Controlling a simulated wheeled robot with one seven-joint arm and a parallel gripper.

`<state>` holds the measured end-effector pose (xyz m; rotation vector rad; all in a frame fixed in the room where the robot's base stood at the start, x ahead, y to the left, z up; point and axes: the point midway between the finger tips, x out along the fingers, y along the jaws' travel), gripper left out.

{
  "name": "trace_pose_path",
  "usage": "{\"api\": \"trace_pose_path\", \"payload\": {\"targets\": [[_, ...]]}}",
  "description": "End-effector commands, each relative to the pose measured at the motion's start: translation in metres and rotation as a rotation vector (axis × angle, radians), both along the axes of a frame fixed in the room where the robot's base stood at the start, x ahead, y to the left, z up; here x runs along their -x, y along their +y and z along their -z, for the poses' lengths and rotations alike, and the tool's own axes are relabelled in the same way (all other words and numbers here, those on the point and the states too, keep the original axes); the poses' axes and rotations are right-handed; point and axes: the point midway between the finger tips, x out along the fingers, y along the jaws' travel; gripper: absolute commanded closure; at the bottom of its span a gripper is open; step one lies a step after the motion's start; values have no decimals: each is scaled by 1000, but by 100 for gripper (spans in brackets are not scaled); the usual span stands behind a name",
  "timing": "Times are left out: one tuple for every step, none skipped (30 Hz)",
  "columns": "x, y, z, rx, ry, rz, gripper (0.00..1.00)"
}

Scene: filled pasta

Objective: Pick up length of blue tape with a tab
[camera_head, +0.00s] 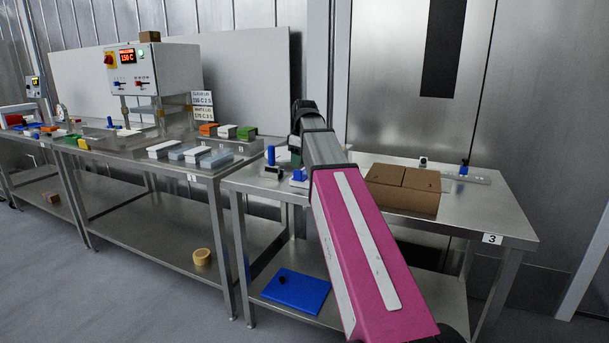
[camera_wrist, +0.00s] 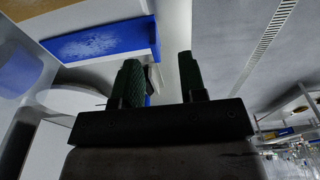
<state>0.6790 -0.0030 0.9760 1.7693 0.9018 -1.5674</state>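I cannot make out for certain which thing is the length of blue tape with a tab. Small blue pieces stand at the left end of table 3 in the head view: an upright one (camera_head: 271,155) and a low one (camera_head: 299,175) close to my gripper (camera_head: 296,155). My gripper is over that end of the table, partly hidden by my arm. In the wrist view my gripper (camera_wrist: 162,82) has its two dark green fingers apart. A small dark and blue piece (camera_wrist: 150,88) shows beside the left finger; whether it touches is unclear. A larger blue block (camera_wrist: 100,41) lies beyond.
A brown carton (camera_head: 403,190) stands on table 3 (camera_head: 490,205), right of my arm. A blue-topped fixture (camera_head: 463,168) stands behind it. A blue board (camera_head: 296,291) lies on the lower shelf. Table 1, left, holds several white, grey, orange and green blocks (camera_head: 208,155).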

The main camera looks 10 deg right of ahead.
Motion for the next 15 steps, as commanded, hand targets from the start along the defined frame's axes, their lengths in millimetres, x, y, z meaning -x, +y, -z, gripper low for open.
{"api": "trace_pose_path", "payload": {"targets": [[-2,1,5,0,1,0,62],[-3,1,7,0,1,0,62],[-5,1,12,0,1,0,62],[-6,2,15,0,1,0,62],[-8,2,19,0,1,0,62],[-10,3,24,0,1,0,62],[-11,3,29,0,3,0,62],[-10,4,33,0,3,0,62],[-10,4,38,0,1,0,62],[-11,4,40,1,1,0,62],[-11,5,43,0,0,0,62],[-11,5,45,0,0,0,62],[-11,5,46,0,0,0,62],[-11,5,47,0,0,0,62],[-12,5,47,0,0,0,62]]}}
